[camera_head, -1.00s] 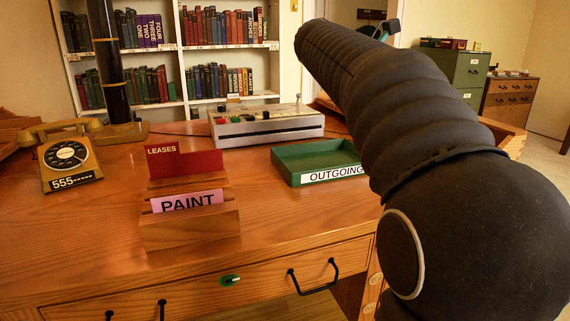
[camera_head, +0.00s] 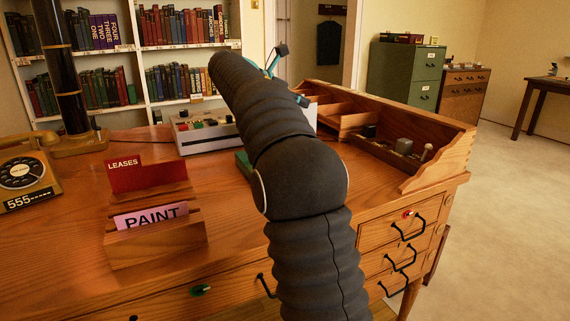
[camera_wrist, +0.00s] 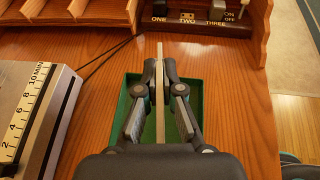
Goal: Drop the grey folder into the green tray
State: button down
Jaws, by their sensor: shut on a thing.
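The green tray (camera_wrist: 194,93) lies on the desk below my gripper in the wrist view. In the head view only a small corner of the tray (camera_head: 243,166) shows; my arm hides the rest. My gripper (camera_wrist: 160,72) is shut on a thin upright sheet, the grey folder (camera_wrist: 160,105), seen edge-on as a pale narrow strip. From above, the folder lies over the tray's area, with its far end reaching past the tray's far rim. Its height above the tray cannot be told.
A wooden holder (camera_head: 158,245) with red LEASES and pink PAINT folders stands left of my arm. A telephone (camera_head: 25,180) is at far left. A grey device with a scale (camera_wrist: 40,115) sits left of the tray. A switch panel (camera_wrist: 205,15) and wooden compartments (camera_wrist: 85,8) lie beyond.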

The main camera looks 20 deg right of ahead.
jog(key=shift+f+b, duration=0.75)
jog(key=shift+f, duration=1.2)
jog(key=c, duration=1.2)
grip_release()
jog(key=shift+c, duration=0.2)
jog(key=v, duration=1.2)
jog(key=shift+a, duration=0.1)
